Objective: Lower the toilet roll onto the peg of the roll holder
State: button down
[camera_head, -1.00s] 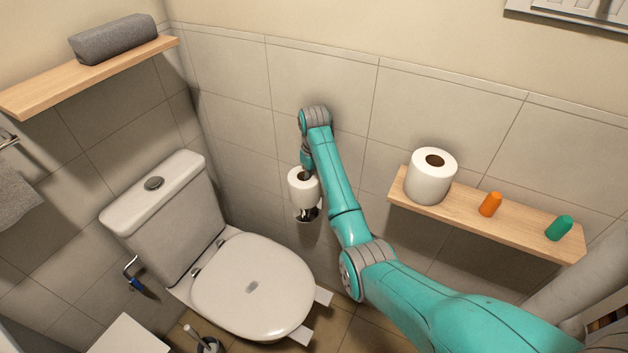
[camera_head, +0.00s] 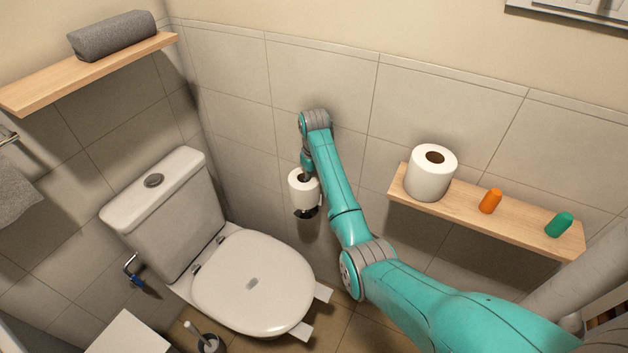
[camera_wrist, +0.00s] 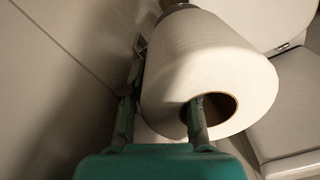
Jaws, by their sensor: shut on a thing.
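The white toilet roll (camera_head: 303,194) hangs upright below my gripper (camera_head: 307,174), close to the tiled wall. In the wrist view the roll (camera_wrist: 205,60) shows its near end and brown core. My gripper (camera_wrist: 160,108) is shut on the roll's wall, with one finger inside the core and the other outside, on the wall side. The dark roll holder (camera_head: 303,214) shows just under the roll. In the wrist view a metal part of it (camera_wrist: 174,5) shows past the roll's far end. The peg is hidden, so I cannot tell how far it is inside the core.
The toilet (camera_head: 255,283) stands left of and below the roll. A wooden shelf (camera_head: 460,212) on the right bears another toilet roll (camera_head: 431,174), an orange item (camera_head: 490,201) and a green item (camera_head: 559,225). A shelf with a grey towel (camera_head: 113,36) is at upper left.

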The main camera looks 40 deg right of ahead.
jog(key=shift+f, duration=0.2)
jog(key=shift+f, duration=0.8)
jog(key=shift+f, duration=0.15)
jog(key=shift+f, duration=0.3)
jog(key=shift+c, duration=1.9)
grip_release()
jog(key=shift+f, duration=0.1)
jog(key=shift+d+r, duration=0.1)
jog(key=shift+r, duration=3.55)
